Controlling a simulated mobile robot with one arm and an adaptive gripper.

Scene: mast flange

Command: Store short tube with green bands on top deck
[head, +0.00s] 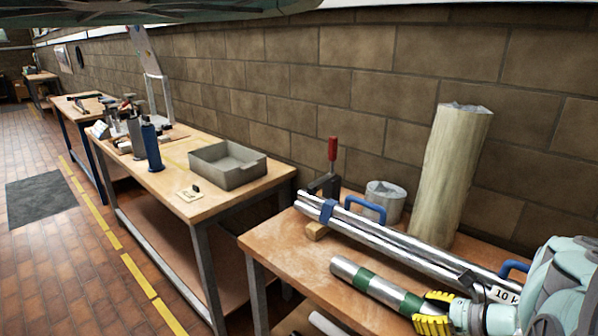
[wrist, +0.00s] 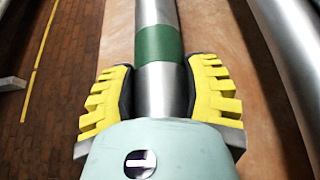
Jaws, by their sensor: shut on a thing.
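The short metal tube with green bands (head: 376,282) lies lengthwise over the wooden top deck (head: 275,243) of the near bench, in front of the long tubes. My gripper (head: 435,312) is shut on it near its right end, with yellow padded fingers on either side. In the wrist view the tube (wrist: 156,15) runs away between the fingers (wrist: 160,95), with a green band just beyond them. I cannot tell whether the tube rests on the deck or is slightly above it. Its right end is hidden by my gripper.
Long shiny tubes (head: 390,243) with blue clamps lie behind, on a wood block (head: 317,231). A red-handled clamp (head: 332,150), metal can (head: 384,202) and thick post (head: 450,175) stand near the wall. A pale tube (head: 325,324) lies lower down. Another bench holds a grey tray (head: 228,175).

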